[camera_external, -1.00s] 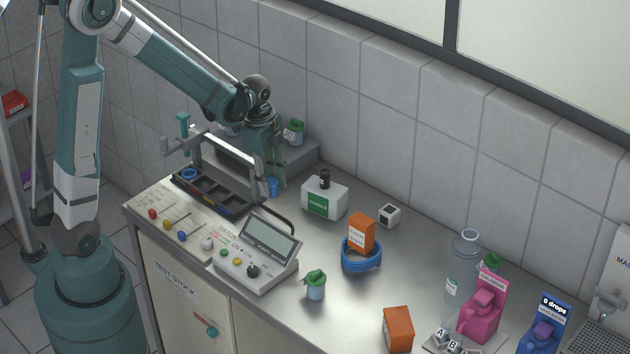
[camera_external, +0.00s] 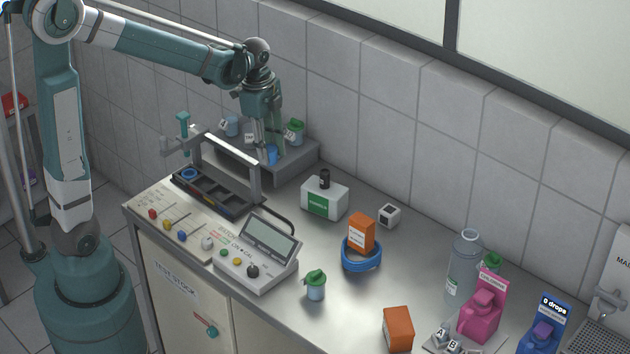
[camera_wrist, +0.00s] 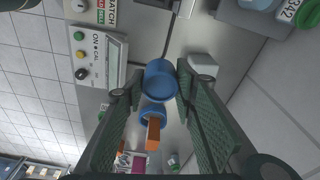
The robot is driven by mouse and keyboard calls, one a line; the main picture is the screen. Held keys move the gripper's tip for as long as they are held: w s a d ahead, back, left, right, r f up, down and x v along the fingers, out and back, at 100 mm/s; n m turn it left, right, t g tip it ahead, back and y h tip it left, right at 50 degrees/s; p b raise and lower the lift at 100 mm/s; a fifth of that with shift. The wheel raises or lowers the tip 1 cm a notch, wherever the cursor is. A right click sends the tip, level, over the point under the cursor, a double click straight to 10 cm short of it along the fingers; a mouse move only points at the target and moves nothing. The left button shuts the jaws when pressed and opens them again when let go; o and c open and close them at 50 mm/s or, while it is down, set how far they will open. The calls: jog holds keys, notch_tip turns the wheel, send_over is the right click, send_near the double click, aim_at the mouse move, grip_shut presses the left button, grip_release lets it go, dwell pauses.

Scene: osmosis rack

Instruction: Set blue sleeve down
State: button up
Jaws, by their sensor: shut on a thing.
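The blue sleeve (camera_external: 271,155) is a short, hollow cylinder held between the fingertips of my gripper (camera_external: 268,149). In the wrist view, the sleeve (camera_wrist: 160,82) sits between the two dark ribbed fingers of my gripper (camera_wrist: 160,74), with its round end showing. In the external view, it appears in front of or over the front part of the grey raised shelf (camera_external: 300,160). I cannot tell whether it touches the shelf. My gripper points down, and the fingers partly hide the sleeve.
Small cups (camera_external: 232,126) and a green-lidded cup (camera_external: 295,131) stand on the shelf. A black rack with a grey handle frame (camera_external: 225,198) is in front. A white box (camera_external: 325,200), a meter (camera_external: 257,262) and a blue ring (camera_external: 362,258) with an orange box (camera_external: 361,232) lie nearby.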

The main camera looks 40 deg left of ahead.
jog(key=w+d+p, duration=0.1)
jog(key=w+d, duration=0.2)
jog(key=d, duration=2.1)
jog(key=w+d, duration=0.3)
jog(key=d, duration=2.1)
notch_tip(320, 180, down, 11)
jog(key=shift+f+n, duration=0.15)
jog(key=shift+n, duration=0.15)
jog(key=shift+f, duration=3.1)
jog(key=shift+f, duration=1.9)
